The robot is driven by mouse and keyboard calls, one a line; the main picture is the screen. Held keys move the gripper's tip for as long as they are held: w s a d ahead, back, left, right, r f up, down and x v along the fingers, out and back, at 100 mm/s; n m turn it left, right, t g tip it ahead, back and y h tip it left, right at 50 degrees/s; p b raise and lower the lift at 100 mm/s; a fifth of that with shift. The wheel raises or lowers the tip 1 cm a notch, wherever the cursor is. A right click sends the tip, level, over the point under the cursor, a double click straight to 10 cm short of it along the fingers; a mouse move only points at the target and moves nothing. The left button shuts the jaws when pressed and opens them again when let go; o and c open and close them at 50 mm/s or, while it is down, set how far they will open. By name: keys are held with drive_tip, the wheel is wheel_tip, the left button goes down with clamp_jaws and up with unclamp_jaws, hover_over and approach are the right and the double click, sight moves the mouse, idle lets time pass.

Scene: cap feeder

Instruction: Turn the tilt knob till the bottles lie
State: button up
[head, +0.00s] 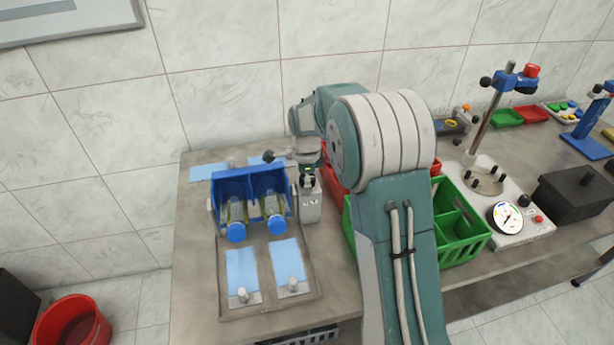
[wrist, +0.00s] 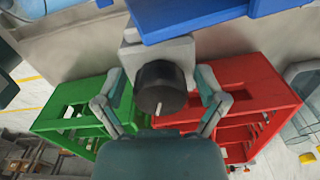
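Two clear bottles with blue caps, left bottle (head: 236,213) and right bottle (head: 274,207), rest in a blue cradle (head: 250,182). They lean well over with caps toward the front; I cannot tell if they are fully flat. The black tilt knob (wrist: 162,88), with a white mark on its face, sits on a pale block (head: 311,209) at the cradle's right. My gripper (wrist: 161,103) is open, its fingers on either side of the knob with gaps showing. In the head view my gripper (head: 308,176) is above the block and hides the knob.
A green crate (head: 466,236) and a red crate (wrist: 262,82) stand right of the fixture, close to my arm. Blue pads (head: 242,270) lie in front of the cradle. A gauge stand (head: 505,217) is further right.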

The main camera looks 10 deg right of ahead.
drive_tip(key=shift+r, duration=0.1)
drive_tip(key=shift+n, duration=0.3)
drive_tip(key=n, duration=0.3)
drive_tip(key=shift+d+r+n, duration=0.1)
drive_tip(key=shift+d+n, duration=0.1)
drive_tip(key=shift+n, duration=0.1)
drive_tip(key=c, duration=1.1)
drive_tip(key=shift+o, duration=0.2)
drive_tip(key=shift+m, duration=0.6)
drive_tip(key=o, duration=1.1)
drive_tip(key=shift+c, duration=0.2)
